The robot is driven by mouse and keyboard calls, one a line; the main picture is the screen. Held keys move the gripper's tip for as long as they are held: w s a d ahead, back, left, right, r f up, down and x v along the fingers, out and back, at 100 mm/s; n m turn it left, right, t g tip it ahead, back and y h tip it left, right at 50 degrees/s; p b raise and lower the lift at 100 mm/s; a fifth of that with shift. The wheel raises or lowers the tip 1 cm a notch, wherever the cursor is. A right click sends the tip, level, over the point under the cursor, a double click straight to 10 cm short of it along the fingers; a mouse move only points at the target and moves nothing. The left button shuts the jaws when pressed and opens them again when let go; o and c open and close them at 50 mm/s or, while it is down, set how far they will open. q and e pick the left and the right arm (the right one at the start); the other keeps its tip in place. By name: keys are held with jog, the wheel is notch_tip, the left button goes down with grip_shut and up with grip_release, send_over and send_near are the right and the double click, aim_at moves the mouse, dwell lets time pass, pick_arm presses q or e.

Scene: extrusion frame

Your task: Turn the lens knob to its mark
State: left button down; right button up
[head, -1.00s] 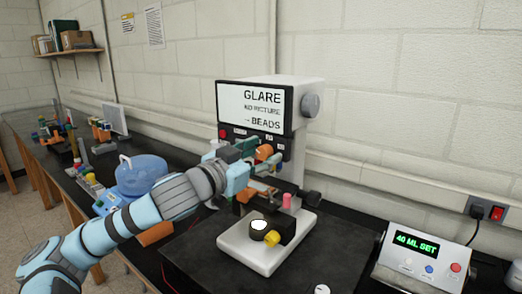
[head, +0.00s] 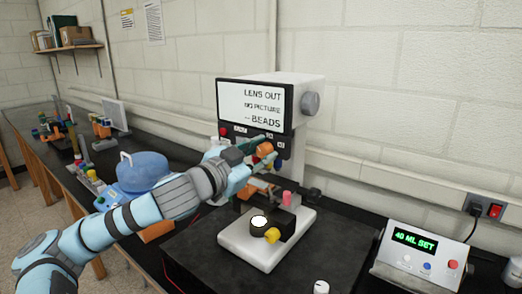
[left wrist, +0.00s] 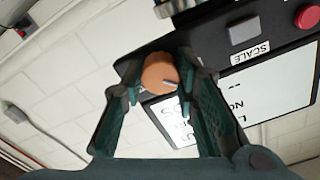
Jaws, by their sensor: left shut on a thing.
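The orange lens knob (head: 265,149) is on the front of the white microscope-like device (head: 312,92), below its screen. My left gripper (head: 262,153) reaches it from the left and is shut on it. In the left wrist view the round knob (left wrist: 158,74) sits between the two dark green fingertips (left wrist: 160,78), with a pale pointer line toward its lower right. I cannot make out the knob's mark. The screen (head: 250,107) reads "LENS OUT", "NO PICTURE" and "BEADS". My right gripper is not in view.
Below the knob is the device's white base (head: 246,248) with a lit round spot, a yellow knob (head: 272,236) and a pink knob (head: 287,198). A control box (head: 425,252) reading "40 ML SET" stands at right. A blue lidded container (head: 143,172) is at left.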

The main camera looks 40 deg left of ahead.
pick_arm(q)
jog(key=m+p, duration=0.1)
jog(key=m, duration=0.3)
jog(key=shift+r+p, duration=0.15)
jog(key=shift+p, duration=0.2)
jog(key=m+p, duration=0.1)
jog(key=m, duration=0.3)
jog(key=shift+m+p, duration=0.3)
jog(key=shift+p, duration=0.05)
jog(key=c, duration=1.4)
grip_release()
jog(key=shift+o, duration=0.8)
jog(key=shift+w, duration=0.1)
